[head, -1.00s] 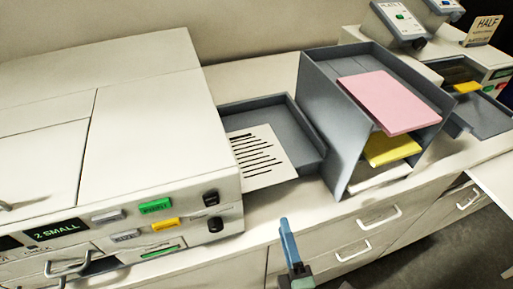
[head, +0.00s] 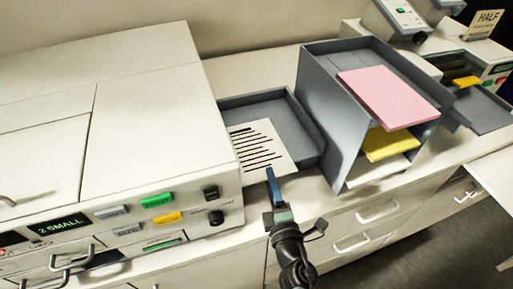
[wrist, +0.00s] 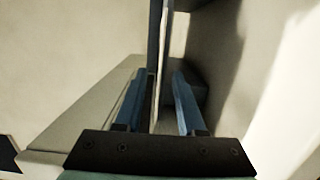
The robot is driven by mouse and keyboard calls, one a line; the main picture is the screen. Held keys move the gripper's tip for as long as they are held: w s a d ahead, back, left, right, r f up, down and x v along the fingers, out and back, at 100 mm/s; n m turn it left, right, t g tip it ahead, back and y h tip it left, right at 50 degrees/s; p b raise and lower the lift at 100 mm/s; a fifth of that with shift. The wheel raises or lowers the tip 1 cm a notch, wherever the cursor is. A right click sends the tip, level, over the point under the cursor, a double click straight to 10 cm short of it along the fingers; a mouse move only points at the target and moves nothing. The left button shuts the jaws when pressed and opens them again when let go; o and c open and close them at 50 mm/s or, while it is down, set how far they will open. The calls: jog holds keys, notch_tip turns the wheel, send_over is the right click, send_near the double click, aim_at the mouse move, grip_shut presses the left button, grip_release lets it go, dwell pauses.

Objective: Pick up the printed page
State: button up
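The printed page (head: 257,147) is white with black lines. It lies on the grey output tray (head: 297,118) beside the copier, its near corner sticking out past the tray's front edge. My gripper (head: 271,176) is at this overhanging near edge in the head view, its blue fingers seen edge-on. In the wrist view, the two blue fingers of my gripper (wrist: 158,84) stand apart. A thin pale strip, apparently the page's edge (wrist: 161,50), runs between them. I cannot tell whether either finger touches it.
The copier (head: 150,130) with buttons and a "2 SMALL" display stands left. A grey sorter (head: 327,125) right of the tray holds pink (head: 388,97) and yellow (head: 390,143) sheets. Drawers with handles (head: 378,213) lie below the counter. Another machine (head: 485,65) stands far right.

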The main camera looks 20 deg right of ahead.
grip_shut()
dwell(0.5)
